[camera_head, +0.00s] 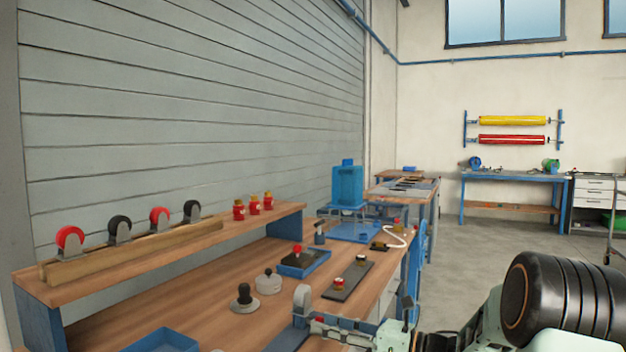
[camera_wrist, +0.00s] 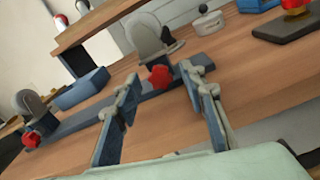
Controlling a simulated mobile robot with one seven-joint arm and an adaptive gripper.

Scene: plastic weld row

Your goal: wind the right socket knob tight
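Two grey rounded sockets with red knobs stand on a long blue-grey bar (camera_wrist: 85,122) in the wrist view. The right socket (camera_wrist: 145,38) has its red knob (camera_wrist: 160,76) facing my gripper. The left socket (camera_wrist: 30,102) has its own red knob (camera_wrist: 31,139) at the far left. My gripper (camera_wrist: 165,77) is open, its two blue-grey fingers well apart. The right knob shows between and just beyond the fingertips; contact is not visible. In the head view the right socket (camera_head: 302,297) stands near the bench's front edge, with my gripper (camera_head: 336,328) close on its right.
A blue tray (camera_head: 160,341) lies at the near left. A raised shelf (camera_head: 110,262) with wheels runs along the back.

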